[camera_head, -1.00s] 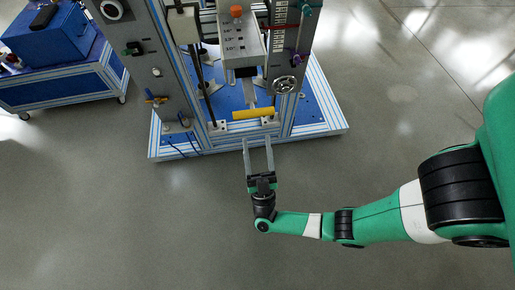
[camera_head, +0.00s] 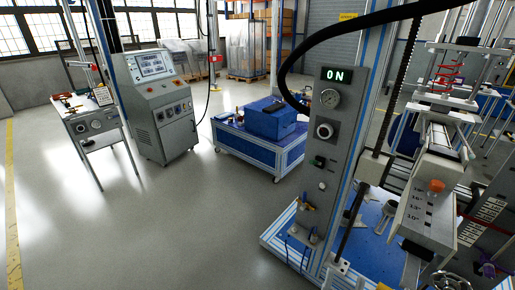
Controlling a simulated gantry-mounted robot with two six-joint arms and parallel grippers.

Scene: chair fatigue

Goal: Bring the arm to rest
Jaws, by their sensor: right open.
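Neither of my grippers shows in the head view, and no part of my arms can be made out. The test machine (camera_head: 333,150) stands at the right, with a lit display (camera_head: 338,75) reading ON, a round gauge (camera_head: 330,97) and a dark knob (camera_head: 324,131). Its grey marked block (camera_head: 425,215) with an orange knob (camera_head: 436,186) is at the lower right. The machine's blue base plate (camera_head: 371,240) is partly cut off by the lower edge.
A grey control cabinet (camera_head: 160,112) with a screen stands at the back left, beside a small instrument stand (camera_head: 95,125). A blue cart (camera_head: 258,143) carries a blue box (camera_head: 270,120). The floor (camera_head: 130,235) at left is open. A black cable (camera_head: 330,32) arcs overhead.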

